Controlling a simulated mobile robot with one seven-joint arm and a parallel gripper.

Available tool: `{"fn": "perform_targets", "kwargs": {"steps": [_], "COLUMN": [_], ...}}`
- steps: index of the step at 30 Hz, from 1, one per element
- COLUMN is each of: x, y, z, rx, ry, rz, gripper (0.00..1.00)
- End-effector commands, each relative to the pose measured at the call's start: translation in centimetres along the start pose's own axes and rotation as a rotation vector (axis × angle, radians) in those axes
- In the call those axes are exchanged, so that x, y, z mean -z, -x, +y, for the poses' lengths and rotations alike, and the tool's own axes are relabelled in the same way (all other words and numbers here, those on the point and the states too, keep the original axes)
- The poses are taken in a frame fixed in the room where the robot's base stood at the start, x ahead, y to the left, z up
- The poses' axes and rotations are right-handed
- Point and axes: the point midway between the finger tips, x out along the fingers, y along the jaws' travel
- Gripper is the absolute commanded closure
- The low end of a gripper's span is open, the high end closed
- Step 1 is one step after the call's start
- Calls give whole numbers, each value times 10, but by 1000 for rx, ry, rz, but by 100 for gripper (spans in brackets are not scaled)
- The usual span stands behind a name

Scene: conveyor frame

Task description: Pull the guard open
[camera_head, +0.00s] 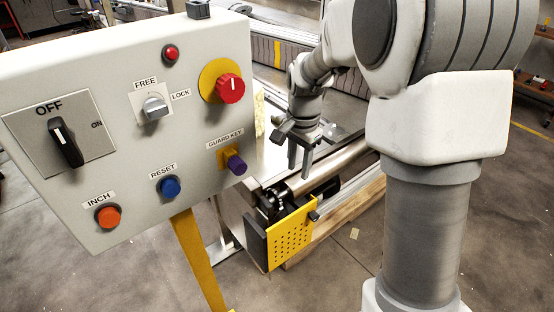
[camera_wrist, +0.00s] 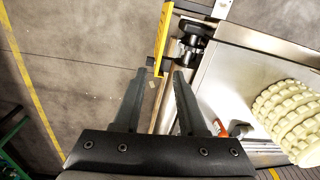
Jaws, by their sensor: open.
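The guard is a yellow perforated panel (camera_head: 289,238) at the near end of the conveyor frame, below the roller and black gear parts. It shows edge-on as a yellow strip (camera_wrist: 164,42) in the wrist view. A small black knob (camera_head: 313,215) sticks out at the guard's upper right corner; it shows in the wrist view (camera_wrist: 151,61) beyond and between the fingertips. My gripper (camera_head: 299,170) points down above the conveyor's end, above the guard. In the wrist view my gripper (camera_wrist: 159,74) is open with nothing between its fingers. Contact with the knob is not visible.
A cream ribbed roll (camera_wrist: 290,112) lies on the metal conveyor bed. The floor in front of the guard is clear.

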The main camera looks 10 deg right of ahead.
Motion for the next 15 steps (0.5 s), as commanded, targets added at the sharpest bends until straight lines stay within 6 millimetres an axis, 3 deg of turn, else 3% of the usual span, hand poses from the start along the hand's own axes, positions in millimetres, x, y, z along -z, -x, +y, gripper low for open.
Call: {"fn": "perform_targets", "kwargs": {"steps": [1, 3, 15], "x": [3, 5, 8], "y": [-22, -37, -81], "z": [-4, -9, -13], "rx": [-16, -30, -51], "ry": [-29, -66, -116], "rz": [-9, -16, -26], "gripper": [59, 59, 59]}}
